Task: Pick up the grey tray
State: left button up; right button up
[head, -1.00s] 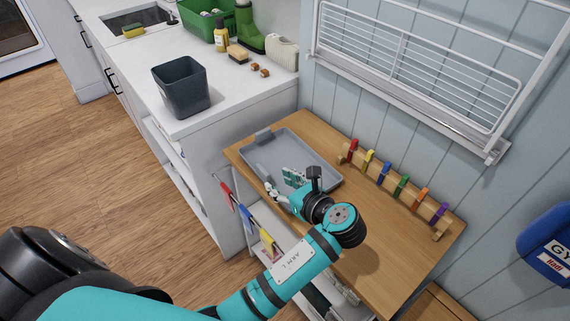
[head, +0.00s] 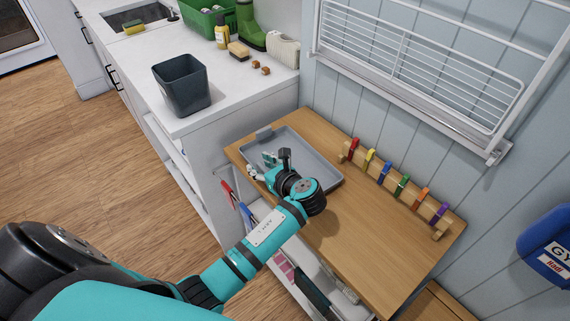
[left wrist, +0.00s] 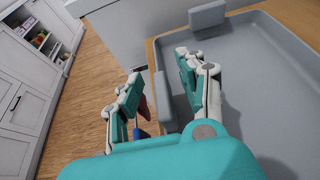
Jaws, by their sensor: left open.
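The grey tray (head: 303,148) lies flat on the wooden tabletop, shallow with a raised rim and a grey tab handle at its far-left end. It fills the right of the left wrist view (left wrist: 255,65). My left gripper (head: 262,166) is at the tray's left edge, its arm covering the near part of the tray. In the left wrist view my left gripper (left wrist: 155,95) is open. One finger is over the tray's inside and the other is outside its edge, with a grey tab handle (left wrist: 166,102) between them, apparently not clamped. My right gripper is not in view.
A rail of coloured pegs (head: 395,185) stands along the back of the wooden top (head: 375,235). A white counter with a dark bin (head: 182,85) is at the left. A wire rack (head: 420,60) hangs on the wall. Hanging coloured items are below the top's front edge.

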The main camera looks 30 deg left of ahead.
pick_arm(q)
grip_shut()
jog(key=shift+r, duration=0.15)
dwell(0.4)
